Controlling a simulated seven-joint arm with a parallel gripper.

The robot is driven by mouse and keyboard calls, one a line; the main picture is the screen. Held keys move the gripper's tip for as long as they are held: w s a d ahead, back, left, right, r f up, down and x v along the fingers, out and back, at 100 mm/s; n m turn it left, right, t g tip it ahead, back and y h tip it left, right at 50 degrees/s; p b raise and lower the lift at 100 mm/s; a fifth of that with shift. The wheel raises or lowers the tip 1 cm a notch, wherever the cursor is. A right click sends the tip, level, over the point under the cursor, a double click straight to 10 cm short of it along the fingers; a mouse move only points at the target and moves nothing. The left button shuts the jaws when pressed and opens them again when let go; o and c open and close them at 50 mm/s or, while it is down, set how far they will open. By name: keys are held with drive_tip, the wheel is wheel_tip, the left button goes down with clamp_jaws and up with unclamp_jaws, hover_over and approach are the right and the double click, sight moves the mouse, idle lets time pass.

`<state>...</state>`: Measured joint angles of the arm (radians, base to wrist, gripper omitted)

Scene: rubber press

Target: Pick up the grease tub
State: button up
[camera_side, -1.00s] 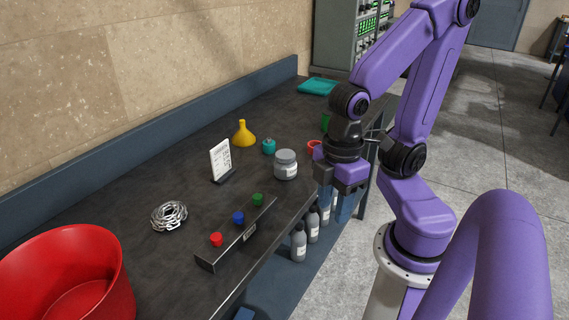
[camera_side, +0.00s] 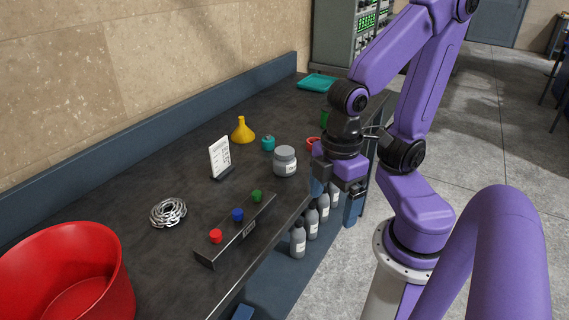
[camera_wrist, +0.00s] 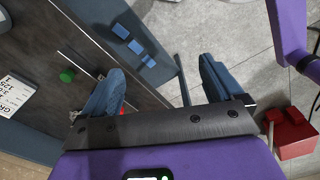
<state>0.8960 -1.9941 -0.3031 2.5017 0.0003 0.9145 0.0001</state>
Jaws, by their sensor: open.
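The grease tub appears to be the grey lidded jar with a white label (camera_side: 285,161), upright on the dark bench near its front edge in the side view. My gripper (camera_side: 341,203) is to the right of the jar, beyond the bench's front edge and apart from the jar. Its two blue fingers are spread and empty in the wrist view (camera_wrist: 160,88).
A red cup (camera_side: 313,142) is close behind my gripper. A teal container (camera_side: 268,143), yellow funnel (camera_side: 243,131) and card stand (camera_side: 220,158) are around the jar. A button box (camera_side: 237,230) lies along the front edge. Several bottles (camera_side: 311,222) stand below.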

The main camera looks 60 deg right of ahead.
drive_tip(key=w+d+f+n+h, duration=0.25)
drive_tip(key=w+h, duration=0.45)
drive_tip(key=w, duration=0.6)
drive_tip(key=n+h, duration=0.3)
drive_tip(key=h, duration=0.4)
approach(281, 154)
drive_tip(key=x, duration=0.7)
drive_tip(key=shift+w+d+r, duration=0.1)
drive_tip(key=shift+w+d, duration=0.05)
drive_tip(key=shift+d, duration=0.05)
drive_tip(key=shift+x, duration=2.65)
drive_tip(key=shift+a, duration=0.1)
drive_tip(key=c, duration=1.3)
